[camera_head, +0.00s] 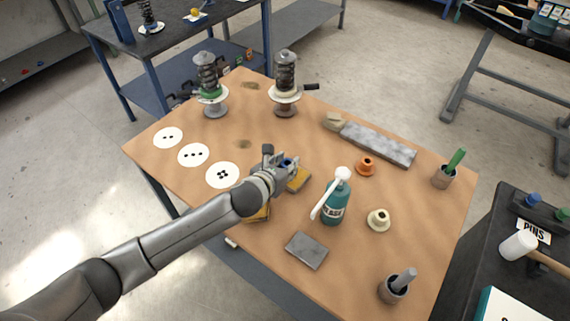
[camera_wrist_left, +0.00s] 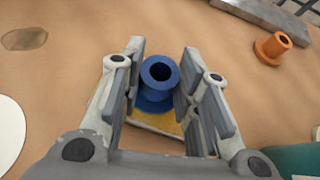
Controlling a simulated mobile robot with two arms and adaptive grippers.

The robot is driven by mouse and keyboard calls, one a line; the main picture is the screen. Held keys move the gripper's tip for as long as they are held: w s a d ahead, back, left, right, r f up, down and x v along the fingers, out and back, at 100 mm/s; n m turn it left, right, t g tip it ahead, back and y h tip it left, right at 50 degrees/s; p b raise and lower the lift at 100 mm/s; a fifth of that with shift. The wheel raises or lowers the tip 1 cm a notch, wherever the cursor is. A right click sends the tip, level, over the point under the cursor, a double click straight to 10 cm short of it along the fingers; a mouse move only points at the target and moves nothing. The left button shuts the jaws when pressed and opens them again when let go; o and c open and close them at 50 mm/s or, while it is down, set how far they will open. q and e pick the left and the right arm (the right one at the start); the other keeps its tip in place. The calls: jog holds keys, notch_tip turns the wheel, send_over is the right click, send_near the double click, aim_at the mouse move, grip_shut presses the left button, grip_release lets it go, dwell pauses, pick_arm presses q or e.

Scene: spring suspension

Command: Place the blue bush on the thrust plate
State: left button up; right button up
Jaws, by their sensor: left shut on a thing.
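The blue bush (camera_wrist_left: 155,100), a flanged sleeve with a dark bore, stands upright between the fingers of my left gripper (camera_wrist_left: 162,70) in the left wrist view. The gripper is shut on it, above or on a yellow pad (camera_wrist_left: 160,124); I cannot tell whether they touch. In the head view my left gripper (camera_head: 284,166) is mid-table and mostly hides the bush (camera_head: 289,162). Two spring units stand at the back, one with a green ring (camera_head: 211,93) and one with a white collar (camera_head: 285,95). I cannot tell which part is the thrust plate. My right gripper is out of view.
A teal bottle (camera_head: 334,207) stands just right of my gripper. An orange bush (camera_head: 366,167), cream bush (camera_head: 378,220), grey slab (camera_head: 307,250) and long metal bar (camera_head: 380,146) lie around. White dotted discs (camera_head: 222,175) lie left. Bare tabletop lies between gripper and spring units.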

pick_arm(q)
jog(key=shift+f, duration=0.15)
jog(key=o, duration=0.9)
jog(key=shift+o, duration=0.2)
jog(key=shift+s+r, duration=0.1)
jog(key=shift+r, duration=0.15)
jog(key=v, duration=1.1)
jog(key=shift+s, duration=0.35)
jog(key=shift+a+r, duration=0.1)
jog(key=shift+a, duration=0.05)
